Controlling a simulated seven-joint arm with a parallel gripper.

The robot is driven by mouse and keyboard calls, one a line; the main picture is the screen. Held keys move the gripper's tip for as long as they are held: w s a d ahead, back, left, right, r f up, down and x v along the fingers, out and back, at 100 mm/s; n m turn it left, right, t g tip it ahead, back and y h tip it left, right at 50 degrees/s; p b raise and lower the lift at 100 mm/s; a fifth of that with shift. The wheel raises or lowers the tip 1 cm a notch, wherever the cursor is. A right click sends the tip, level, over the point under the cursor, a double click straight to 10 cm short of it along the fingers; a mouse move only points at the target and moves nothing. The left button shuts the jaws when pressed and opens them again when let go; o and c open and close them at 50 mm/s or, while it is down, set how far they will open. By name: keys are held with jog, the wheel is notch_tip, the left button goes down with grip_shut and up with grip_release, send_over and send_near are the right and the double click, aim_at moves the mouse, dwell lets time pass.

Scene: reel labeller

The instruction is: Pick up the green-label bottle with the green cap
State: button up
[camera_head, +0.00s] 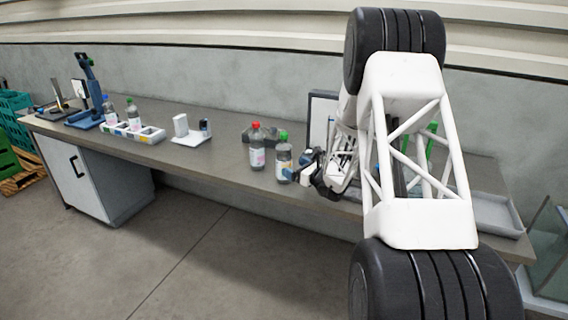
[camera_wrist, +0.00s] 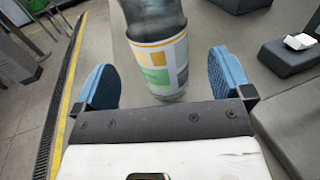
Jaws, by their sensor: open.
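The green-label bottle (camera_head: 283,162) stands upright on the bench in the head view, with a green cap and a pale label. In the wrist view this bottle (camera_wrist: 158,55) shows a white label with green and yellow blocks; its cap is out of frame. My gripper (camera_head: 298,174) is beside the bottle, at its right in the head view. In the wrist view my gripper (camera_wrist: 162,72) is open, with a blue finger pad on each side of the bottle and a visible gap on both sides.
A red-capped bottle (camera_head: 257,148) stands just left of the green-capped one. The bench's front edge is close by.

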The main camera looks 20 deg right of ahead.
aim_at(284, 161)
jog(key=shift+w+a, duration=0.15)
jog(key=shift+w, duration=0.15)
jog(key=shift+w+a, duration=0.1)
jog(key=shift+x, duration=2.45)
jog(key=shift+c, duration=0.5)
jog(key=c, duration=1.2)
jog(key=shift+r, duration=0.1)
jog(key=shift+c, duration=0.3)
jog(key=shift+r, duration=0.15)
